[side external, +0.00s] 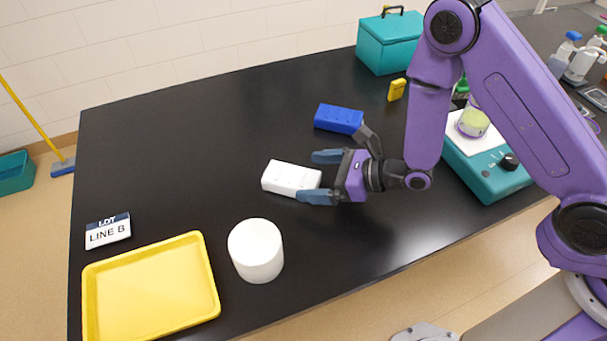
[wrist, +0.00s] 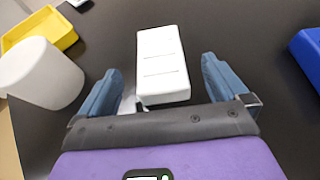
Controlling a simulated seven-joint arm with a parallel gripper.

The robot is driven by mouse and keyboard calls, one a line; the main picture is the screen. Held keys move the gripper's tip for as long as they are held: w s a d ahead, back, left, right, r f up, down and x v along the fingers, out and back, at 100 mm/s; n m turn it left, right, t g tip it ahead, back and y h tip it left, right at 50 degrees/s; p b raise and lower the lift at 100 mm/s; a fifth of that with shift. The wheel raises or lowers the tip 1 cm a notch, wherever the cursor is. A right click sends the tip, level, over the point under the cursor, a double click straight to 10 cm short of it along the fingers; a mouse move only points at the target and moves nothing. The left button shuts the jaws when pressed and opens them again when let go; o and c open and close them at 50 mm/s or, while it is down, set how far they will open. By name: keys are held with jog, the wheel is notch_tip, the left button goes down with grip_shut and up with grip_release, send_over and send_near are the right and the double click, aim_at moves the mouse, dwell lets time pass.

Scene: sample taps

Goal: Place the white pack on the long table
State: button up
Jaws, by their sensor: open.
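The white pack (side external: 291,178) lies flat on the black long table (side external: 200,140), near its middle. My gripper (side external: 318,177) is open, low over the table, with its blue fingers at the near end of the pack. In the wrist view the white pack (wrist: 162,62) extends ahead, its near end between the two open fingers of my gripper (wrist: 161,85). A gap shows on each side, so the fingers do not grip it.
A blue pack (side external: 339,118) lies just behind my gripper. A white cylinder (side external: 256,250) and a yellow tray (side external: 150,290) stand at the front left. A teal device (side external: 487,165) is at the right. The table's left rear is clear.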

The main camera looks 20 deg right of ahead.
jog(key=shift+v, duration=1.65)
